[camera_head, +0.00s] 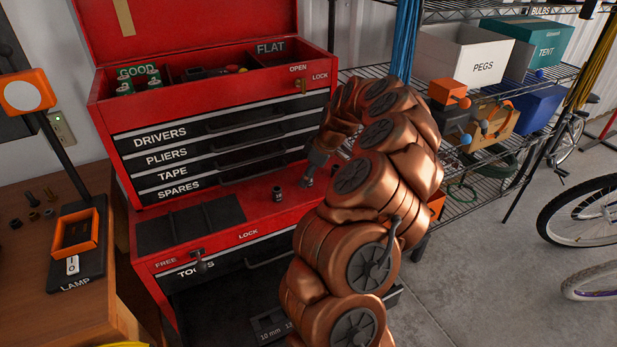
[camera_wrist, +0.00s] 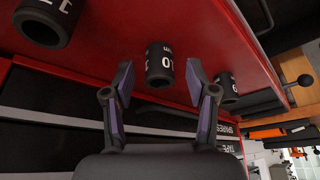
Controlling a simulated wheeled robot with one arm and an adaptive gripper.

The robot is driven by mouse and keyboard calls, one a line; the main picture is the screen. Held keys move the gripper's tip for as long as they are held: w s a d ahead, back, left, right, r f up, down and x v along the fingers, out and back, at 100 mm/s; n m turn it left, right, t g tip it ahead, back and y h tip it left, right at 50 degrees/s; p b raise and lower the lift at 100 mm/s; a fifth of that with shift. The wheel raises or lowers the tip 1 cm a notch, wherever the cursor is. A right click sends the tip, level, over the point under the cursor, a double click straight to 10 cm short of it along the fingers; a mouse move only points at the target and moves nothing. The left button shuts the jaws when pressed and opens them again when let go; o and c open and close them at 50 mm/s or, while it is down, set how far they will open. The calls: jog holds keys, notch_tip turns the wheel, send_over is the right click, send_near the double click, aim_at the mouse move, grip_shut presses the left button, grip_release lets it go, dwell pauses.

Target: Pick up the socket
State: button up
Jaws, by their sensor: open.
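Several dark sockets stand on the red ledge of the tool chest. In the wrist view, the socket marked 10 (camera_wrist: 159,68) is in the middle, just beyond and between the fingertips of my gripper (camera_wrist: 158,80). My gripper is open and empty. A larger socket (camera_wrist: 46,22) is at the upper left, and another socket (camera_wrist: 227,88) is to the right, partly behind a finger. In the head view, one socket (camera_head: 278,194) stands clear on the ledge and another socket (camera_head: 307,181) is close below my gripper (camera_head: 318,163). My arm hides the ledge's right part.
The red tool chest (camera_head: 115,113) has labelled drawers above the ledge. An open lower drawer (camera_head: 273,325) bears a "10 mm" label. A wooden bench (camera_head: 30,270) with a lamp stands left. Wire shelves (camera_head: 455,205) with boxes and bicycles are right.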

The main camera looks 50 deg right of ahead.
jog(key=shift+c, duration=0.4)
grip_shut()
jog(key=shift+r, duration=0.1)
jog(key=shift+d+r+b, duration=0.1)
jog(key=shift+r+b, duration=0.65)
jog(key=shift+r, duration=0.75)
jog(key=shift+s+r, duration=0.1)
jog(key=shift+r, duration=0.05)
jog(key=s+a+r+b, duration=0.1)
jog(key=s+a+b, duration=0.4)
jog(key=s+a, duration=0.4)
jog(key=s, duration=0.3)
jog(key=shift+s+a+r, duration=0.25)
jog(key=shift+s+a, duration=0.05)
jog(key=shift+a, duration=0.1)
